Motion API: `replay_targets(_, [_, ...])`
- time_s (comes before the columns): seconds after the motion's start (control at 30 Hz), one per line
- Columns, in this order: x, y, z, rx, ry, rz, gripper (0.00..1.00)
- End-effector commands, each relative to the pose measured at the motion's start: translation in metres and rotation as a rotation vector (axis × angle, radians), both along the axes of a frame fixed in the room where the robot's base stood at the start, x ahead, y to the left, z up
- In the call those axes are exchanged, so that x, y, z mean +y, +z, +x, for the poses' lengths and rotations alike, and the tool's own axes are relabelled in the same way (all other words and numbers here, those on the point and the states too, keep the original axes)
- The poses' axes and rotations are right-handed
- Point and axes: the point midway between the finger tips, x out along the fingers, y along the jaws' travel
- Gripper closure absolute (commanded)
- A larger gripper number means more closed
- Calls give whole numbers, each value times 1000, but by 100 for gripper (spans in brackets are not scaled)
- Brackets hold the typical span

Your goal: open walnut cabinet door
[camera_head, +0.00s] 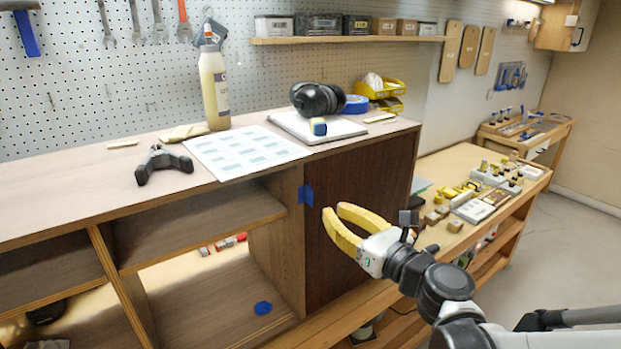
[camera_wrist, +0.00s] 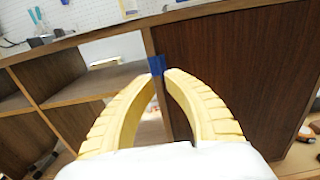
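The walnut cabinet door (camera_head: 372,205) is the dark brown panel at the right end of the bench cabinet, and it looks shut. In the wrist view the door (camera_wrist: 235,70) fills the right side. A blue tab (camera_head: 305,194) sits at its left edge, by the upright; it also shows in the wrist view (camera_wrist: 157,65), just beyond my fingertips. My gripper (camera_head: 332,210) has two curved yellow fingers, parted with nothing between them. It is in front of the door, right of the tab. In the wrist view its tips (camera_wrist: 161,76) have a narrow gap. Contact cannot be told.
Open shelves (camera_head: 190,235) lie left of the door, with a blue disc (camera_head: 263,308) on the lower one. The cabinet top holds a bottle (camera_head: 214,90), ear muffs (camera_head: 317,99), a printed sheet (camera_head: 245,152) and a black clamp-like tool (camera_head: 163,165). A cluttered bench (camera_head: 455,160) stands right.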

Motion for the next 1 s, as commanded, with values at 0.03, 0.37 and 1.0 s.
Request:
replay_targets(0.03, [7, -2, 7, 0, 5, -2, 87])
replay_targets(0.37, [42, -2, 59, -2, 5, -6, 87])
replay_targets(1.0, [54, -1, 78, -2, 3, -7, 100])
